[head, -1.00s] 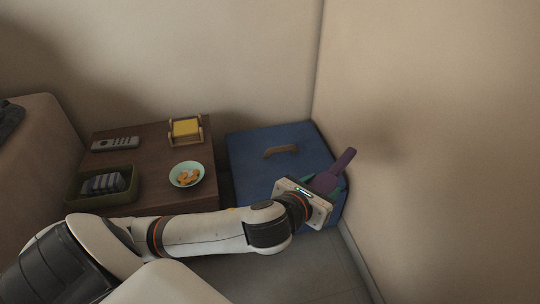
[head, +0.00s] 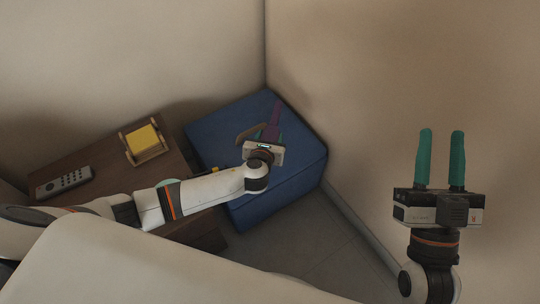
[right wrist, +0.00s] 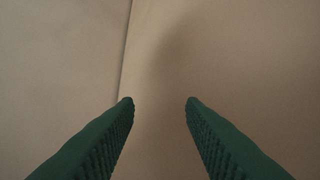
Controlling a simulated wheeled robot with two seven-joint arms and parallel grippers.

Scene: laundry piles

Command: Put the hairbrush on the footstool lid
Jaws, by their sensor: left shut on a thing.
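The hairbrush (head: 271,122) is purple and shows in the head view above the blue footstool lid (head: 220,132). My left gripper (head: 268,138) is shut on the hairbrush, which points away toward the lid's back corner. Whether the brush touches the lid is hard to tell. The lid's brown handle (head: 248,133) is just left of the brush, partly hidden by my gripper. My right gripper (head: 441,133) is open and empty, in front of the wall at the right. Its two green fingers show apart in the right wrist view (right wrist: 160,100).
A dark wooden table (head: 95,153) stands left of the footstool, with a remote (head: 64,182) and a yellow block in a wooden holder (head: 143,141). Beige walls meet behind the footstool. Grey floor (head: 305,240) is clear in front.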

